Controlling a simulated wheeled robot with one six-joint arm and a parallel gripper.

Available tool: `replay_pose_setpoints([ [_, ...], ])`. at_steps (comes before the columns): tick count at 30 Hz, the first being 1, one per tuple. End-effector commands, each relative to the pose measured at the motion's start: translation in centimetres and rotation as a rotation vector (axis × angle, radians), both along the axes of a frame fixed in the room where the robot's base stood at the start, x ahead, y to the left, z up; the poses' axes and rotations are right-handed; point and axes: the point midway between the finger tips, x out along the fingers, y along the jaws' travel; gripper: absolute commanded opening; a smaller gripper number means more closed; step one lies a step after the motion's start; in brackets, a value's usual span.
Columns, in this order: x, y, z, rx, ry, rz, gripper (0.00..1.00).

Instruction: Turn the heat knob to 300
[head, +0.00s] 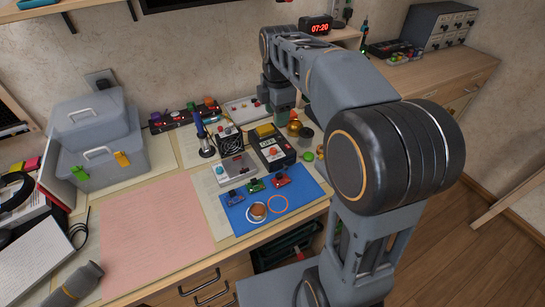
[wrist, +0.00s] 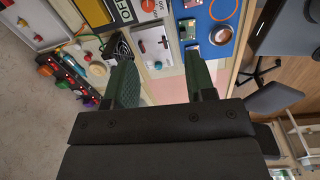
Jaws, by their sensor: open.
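A black unit (head: 270,146) with a yellow pad and white panel has an orange-red knob (head: 273,152). In the wrist view a red knob (wrist: 147,5) sits beside partly cut-off "OFF" lettering. No dial numbers are readable. My gripper (wrist: 162,70) is open and empty, with its green fingers apart, above the bench. In the head view my arm partly hides it.
A blue mat (head: 240,212) with small boards and rings lies in front of the boxes. Grey bins (head: 98,145) are at left. The pink sheet (head: 155,225) is clear.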

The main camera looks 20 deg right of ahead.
Motion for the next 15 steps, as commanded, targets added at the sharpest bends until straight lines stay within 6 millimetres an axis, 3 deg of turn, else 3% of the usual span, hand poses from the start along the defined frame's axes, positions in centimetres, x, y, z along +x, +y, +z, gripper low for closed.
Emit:
replay_pose_setpoints([
  [1, 0.9, 0.0, -1.2, -0.004, 0.014, 0.073, 0.5],
  [6, 2.5, 0.1, -2.1, -0.008, 0.041, 0.259, 0.5],
  [11, 3.0, 0.1, -3.0, -0.009, 0.053, 0.334, 0.5],
  [15, 3.1, 0.1, -5.0, -0.009, 0.057, 0.346, 0.5],
])
